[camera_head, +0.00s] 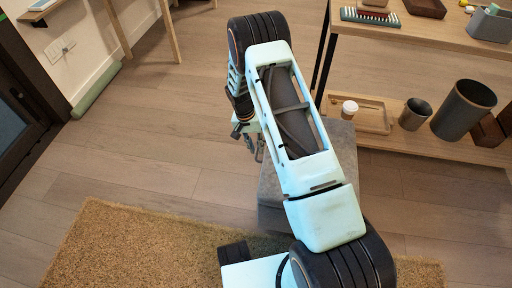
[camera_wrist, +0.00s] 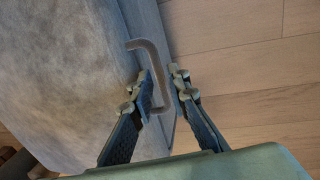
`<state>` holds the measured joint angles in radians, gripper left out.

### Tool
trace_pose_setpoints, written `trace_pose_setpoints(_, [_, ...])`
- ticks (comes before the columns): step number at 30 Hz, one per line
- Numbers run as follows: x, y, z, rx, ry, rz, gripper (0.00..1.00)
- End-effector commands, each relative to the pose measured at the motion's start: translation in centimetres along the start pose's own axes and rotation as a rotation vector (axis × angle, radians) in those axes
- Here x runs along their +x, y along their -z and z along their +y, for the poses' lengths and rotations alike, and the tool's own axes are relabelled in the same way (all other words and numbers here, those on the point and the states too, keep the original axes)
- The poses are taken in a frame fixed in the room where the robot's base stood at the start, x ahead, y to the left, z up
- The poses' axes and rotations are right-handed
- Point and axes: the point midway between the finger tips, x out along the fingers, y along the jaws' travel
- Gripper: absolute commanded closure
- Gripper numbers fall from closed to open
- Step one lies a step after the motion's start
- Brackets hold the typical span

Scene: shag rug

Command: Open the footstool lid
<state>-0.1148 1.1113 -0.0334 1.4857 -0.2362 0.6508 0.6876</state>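The footstool (camera_head: 272,198) is a grey block standing on the floor at the rug's far edge, largely hidden behind my arm in the head view. In the wrist view its grey lid surface (camera_wrist: 70,65) fills the left side. A brown C-shaped handle (camera_wrist: 155,62) sticks out at the footstool's right edge. My gripper (camera_wrist: 161,72) is open, with one finger on each side of the handle's outer bar. I cannot tell whether either finger touches it. In the head view my gripper (camera_head: 249,142) is partly hidden beside the footstool's far left corner. The lid looks shut.
A shag rug (camera_head: 140,245) lies in front. The wooden floor (camera_head: 150,130) at the left is clear.

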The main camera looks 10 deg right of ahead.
Motion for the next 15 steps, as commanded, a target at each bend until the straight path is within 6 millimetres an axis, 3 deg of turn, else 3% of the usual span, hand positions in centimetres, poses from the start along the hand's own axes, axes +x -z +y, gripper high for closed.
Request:
trace_pose_setpoints(2, [-0.01, 0.0, 0.01, 0.0, 0.0, 0.0, 0.85])
trace_pose_setpoints(6, [-0.02, -0.01, 0.01, 0.0, 0.0, 0.0, 1.0])
trace_pose_setpoints(15, [-0.03, -0.02, 0.0, 0.0, 0.0, 0.0, 1.0])
